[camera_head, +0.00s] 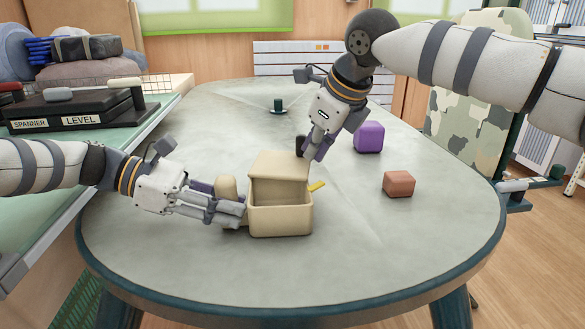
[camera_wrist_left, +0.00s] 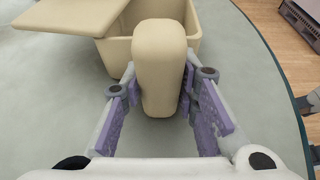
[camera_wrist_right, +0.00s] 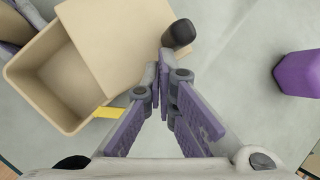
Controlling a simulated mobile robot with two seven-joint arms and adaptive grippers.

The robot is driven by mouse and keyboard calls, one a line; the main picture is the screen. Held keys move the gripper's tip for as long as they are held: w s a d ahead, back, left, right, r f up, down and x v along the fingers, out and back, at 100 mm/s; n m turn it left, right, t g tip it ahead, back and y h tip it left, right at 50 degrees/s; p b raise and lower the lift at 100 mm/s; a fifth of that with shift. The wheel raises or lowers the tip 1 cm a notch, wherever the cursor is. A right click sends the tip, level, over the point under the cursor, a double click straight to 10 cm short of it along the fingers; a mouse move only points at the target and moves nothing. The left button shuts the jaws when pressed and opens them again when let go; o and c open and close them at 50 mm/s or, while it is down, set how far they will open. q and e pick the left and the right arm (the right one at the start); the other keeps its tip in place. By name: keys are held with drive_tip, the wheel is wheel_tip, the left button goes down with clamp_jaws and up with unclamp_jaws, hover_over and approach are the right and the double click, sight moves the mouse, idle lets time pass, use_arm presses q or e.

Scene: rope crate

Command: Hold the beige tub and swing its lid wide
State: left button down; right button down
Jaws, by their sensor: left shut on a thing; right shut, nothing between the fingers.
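The beige tub (camera_head: 280,222) stands upright on the table. Its lid (camera_head: 280,163) is raised and tilted up at the back, showing the hollow inside; the lid also shows in the left wrist view (camera_wrist_left: 85,14) and right wrist view (camera_wrist_right: 118,38). My left gripper (camera_head: 238,206) is shut on the tub's rounded beige handle (camera_wrist_left: 158,62) at its left side. My right gripper (camera_head: 310,154) is shut and empty, at the lid's right side. A dark knob (camera_wrist_right: 180,33) sits by the lid's edge, just beyond the right fingertips; whether they touch is unclear.
A yellow piece (camera_head: 317,186) lies right beside the tub. A purple block (camera_head: 369,138) and a reddish-brown block (camera_head: 399,184) stand farther right. A small dark green object (camera_head: 278,106) stands at the back. The table (camera_head: 380,265) is clear in front and front right.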

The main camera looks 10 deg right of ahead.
use_arm(q)
drive_tip(key=shift+f, duration=0.1)
use_arm(e)
drive_tip(key=shift+w, duration=0.3)
drive_tip(key=shift+s, duration=0.1)
wheel_tip(320, 180, up, 7)
drive_tip(key=s, duration=0.1)
idle(0.7)
use_arm(q)
drive_tip(key=c, duration=1.2)
unclamp_jaws()
